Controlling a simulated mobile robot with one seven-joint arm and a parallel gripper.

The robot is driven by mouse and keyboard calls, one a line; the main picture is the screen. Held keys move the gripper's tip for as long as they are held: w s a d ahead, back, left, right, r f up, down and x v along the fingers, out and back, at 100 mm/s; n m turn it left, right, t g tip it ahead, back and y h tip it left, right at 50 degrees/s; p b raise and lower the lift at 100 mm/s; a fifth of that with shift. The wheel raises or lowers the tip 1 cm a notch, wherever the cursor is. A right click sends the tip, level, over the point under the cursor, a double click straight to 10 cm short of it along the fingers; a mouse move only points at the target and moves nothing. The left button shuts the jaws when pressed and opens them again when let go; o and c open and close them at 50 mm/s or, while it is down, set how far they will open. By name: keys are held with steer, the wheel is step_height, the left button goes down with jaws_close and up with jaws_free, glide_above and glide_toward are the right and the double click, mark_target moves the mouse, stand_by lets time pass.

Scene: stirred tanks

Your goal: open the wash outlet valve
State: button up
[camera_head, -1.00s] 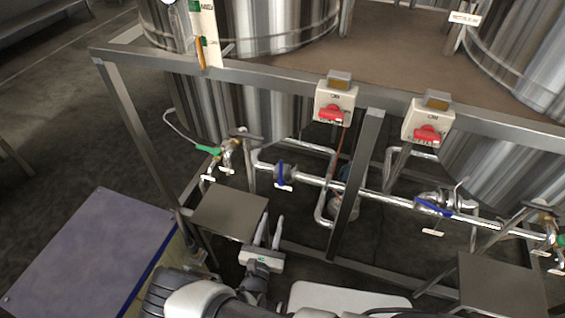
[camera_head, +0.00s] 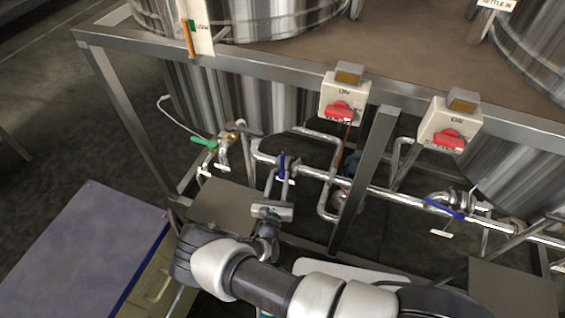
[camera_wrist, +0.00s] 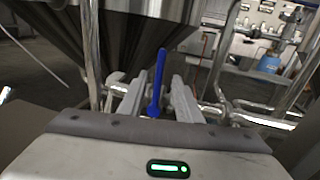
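The tag is too small to read, so I cannot tell whether this is the wash outlet valve. The lever stands upright. My gripper (camera_head: 279,184) is at this lever, fingers pointing toward the pipe. In the wrist view the blue lever (camera_wrist: 158,82) rises between the two fingers (camera_wrist: 158,95), with gaps on both sides. My gripper is open and holds nothing.
A green-handled valve (camera_head: 204,141) is to the left, and another blue-handled valve (camera_head: 444,209) to the right. Two switch boxes with red knobs (camera_head: 341,110) hang on the frame. A frame post (camera_head: 364,180) stands right of my gripper. A grey plate (camera_head: 222,203) lies close left.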

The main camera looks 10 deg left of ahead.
mark_target(282, 163)
steer(key=w, duration=0.4)
steer(key=w+b, duration=0.1)
steer(key=w, duration=0.2)
steer(key=shift+w+a, duration=0.2)
steer(key=shift+w, duration=0.2)
jaws_close()
